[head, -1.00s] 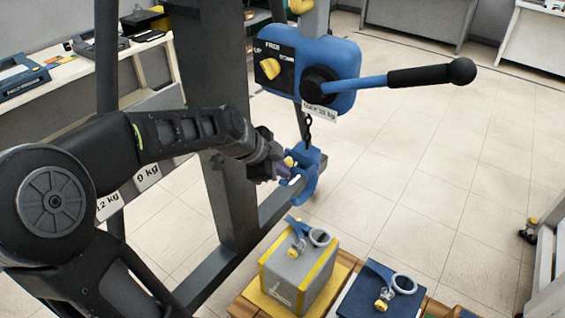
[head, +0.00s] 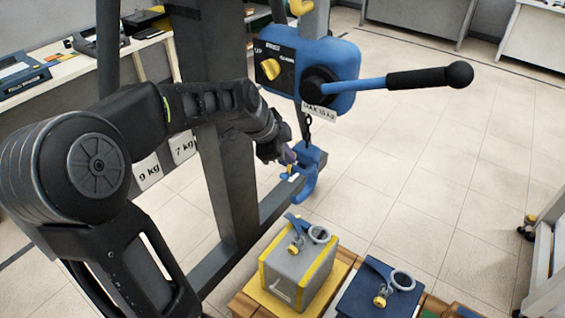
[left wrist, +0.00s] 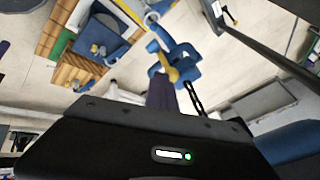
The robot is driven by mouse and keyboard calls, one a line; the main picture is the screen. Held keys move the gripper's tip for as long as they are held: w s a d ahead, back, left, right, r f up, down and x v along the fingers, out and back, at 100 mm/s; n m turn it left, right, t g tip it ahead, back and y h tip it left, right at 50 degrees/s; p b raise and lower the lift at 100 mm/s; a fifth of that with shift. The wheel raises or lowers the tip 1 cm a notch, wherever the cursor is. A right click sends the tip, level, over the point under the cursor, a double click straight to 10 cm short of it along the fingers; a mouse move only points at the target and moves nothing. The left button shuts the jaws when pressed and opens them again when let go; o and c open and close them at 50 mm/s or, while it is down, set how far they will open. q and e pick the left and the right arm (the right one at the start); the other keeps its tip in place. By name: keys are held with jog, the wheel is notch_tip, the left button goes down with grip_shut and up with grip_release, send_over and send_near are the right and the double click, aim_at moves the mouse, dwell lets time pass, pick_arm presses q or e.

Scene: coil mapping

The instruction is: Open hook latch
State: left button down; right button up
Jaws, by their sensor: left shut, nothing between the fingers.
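The blue hook (head: 309,178) hangs on a short chain (head: 308,128) below the blue lever hoist (head: 343,68). Its small yellow latch part (head: 291,168) shows at the hook's left side. My left gripper (head: 287,157) is shut with nothing in it, right beside the latch; I cannot tell whether it touches. In the left wrist view the blue hook (left wrist: 187,68) and its yellow latch (left wrist: 172,74) lie just beyond the purple fingers (left wrist: 161,92). The fingers partly hide the hook there. My right gripper does not show.
Below the hook stand a grey and yellow weight (head: 300,272) and a dark blue weight (head: 378,292), both with ring tops, on wooden pallets. A grey steel post (head: 225,180) stands left of the hook. Open floor lies to the right.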

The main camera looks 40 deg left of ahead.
pick_arm(q)
jog(key=shift+r+p, duration=0.3)
jog(key=shift+r, duration=0.5)
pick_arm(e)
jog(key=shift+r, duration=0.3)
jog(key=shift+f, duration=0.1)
